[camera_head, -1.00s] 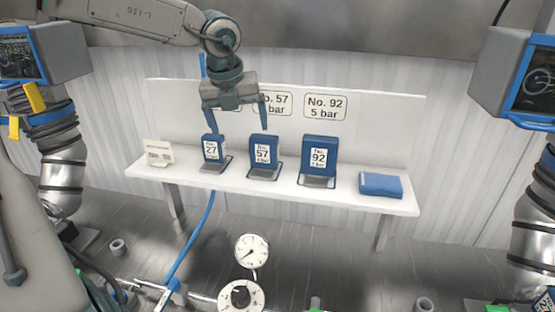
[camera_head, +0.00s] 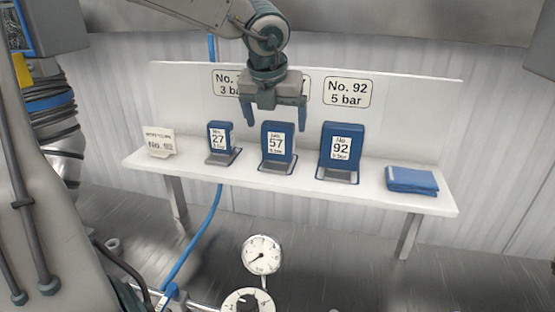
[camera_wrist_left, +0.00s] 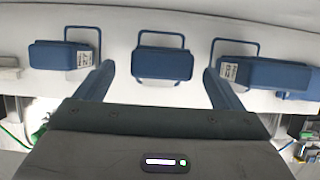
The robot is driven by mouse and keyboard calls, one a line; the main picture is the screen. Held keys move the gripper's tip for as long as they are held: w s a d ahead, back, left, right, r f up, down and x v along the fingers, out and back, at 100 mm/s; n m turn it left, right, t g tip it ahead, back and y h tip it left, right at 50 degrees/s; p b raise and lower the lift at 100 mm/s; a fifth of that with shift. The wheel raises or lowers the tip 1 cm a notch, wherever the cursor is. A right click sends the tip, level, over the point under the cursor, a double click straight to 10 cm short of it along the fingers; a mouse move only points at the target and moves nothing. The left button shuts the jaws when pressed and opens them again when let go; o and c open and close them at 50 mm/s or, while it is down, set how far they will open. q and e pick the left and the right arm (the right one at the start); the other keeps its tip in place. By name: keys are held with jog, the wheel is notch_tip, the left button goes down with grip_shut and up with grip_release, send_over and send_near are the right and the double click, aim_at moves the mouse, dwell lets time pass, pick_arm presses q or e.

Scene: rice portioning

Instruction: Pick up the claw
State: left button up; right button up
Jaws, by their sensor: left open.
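In the left wrist view, the middle block (camera_wrist_left: 164,64) lies between and just beyond the fingertips (camera_wrist_left: 158,68), with a block on each side. My right gripper is not in view.
A small white card (camera_head: 160,143) stands at the shelf's left end, and a flat blue item (camera_head: 412,180) lies at its right end. A white backboard with number signs rises behind. A pressure gauge (camera_head: 262,255) and a blue hose (camera_head: 205,225) are below.

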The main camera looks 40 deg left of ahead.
aim_at(278, 124)
pick_arm(q)
jog(key=shift+w+f+p, duration=0.15)
jog(key=shift+f+p, duration=0.2)
jog(key=x, duration=0.3)
jog(key=shift+w+p, duration=0.15)
jog(key=shift+p, duration=0.25)
jog(key=shift+a+f, duration=0.1)
jog(key=shift+f, duration=0.15)
jog(key=shift+r, duration=0.15)
jog(key=c, duration=1.9)
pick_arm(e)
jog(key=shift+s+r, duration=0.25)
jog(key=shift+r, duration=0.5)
